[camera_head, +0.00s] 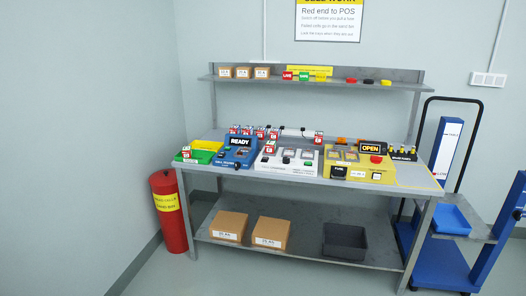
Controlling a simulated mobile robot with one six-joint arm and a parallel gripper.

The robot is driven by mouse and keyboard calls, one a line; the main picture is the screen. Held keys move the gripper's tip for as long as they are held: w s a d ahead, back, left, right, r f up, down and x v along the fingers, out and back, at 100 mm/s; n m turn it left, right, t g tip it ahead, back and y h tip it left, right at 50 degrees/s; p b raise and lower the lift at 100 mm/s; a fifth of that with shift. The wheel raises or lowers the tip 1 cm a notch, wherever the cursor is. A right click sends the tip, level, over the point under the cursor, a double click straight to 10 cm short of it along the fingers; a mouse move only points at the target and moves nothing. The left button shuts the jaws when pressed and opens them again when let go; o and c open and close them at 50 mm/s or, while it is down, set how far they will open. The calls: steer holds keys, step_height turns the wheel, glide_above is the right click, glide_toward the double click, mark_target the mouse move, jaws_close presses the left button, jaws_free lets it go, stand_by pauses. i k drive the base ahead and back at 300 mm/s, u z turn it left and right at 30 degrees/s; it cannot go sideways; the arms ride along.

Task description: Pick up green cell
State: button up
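My gripper is not in view. I cannot surely pick out a green cell at this size. On the workbench (328,186), several small red-and-white items (261,133) stand in a row at the back, and another (269,146) stands nearer the front. A green and yellow unit (199,153) is at the bench's left end, with a small red-and-white item (186,152) on it. Next to it is a blue unit (241,152) with a display reading READY. A grey-white unit (291,160) and a yellow unit (355,170) with a display reading OPEN follow to the right.
The upper shelf (340,83) holds small cartons (243,72) and coloured pieces, one green (304,76). Below are two cartons (271,231) and a dark crate (345,241). Some floor shows in front.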

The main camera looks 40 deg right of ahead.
mark_target(271, 146)
steer(key=z, duration=0.15)
steer(key=i, duration=0.95)
steer(key=u, duration=0.1)
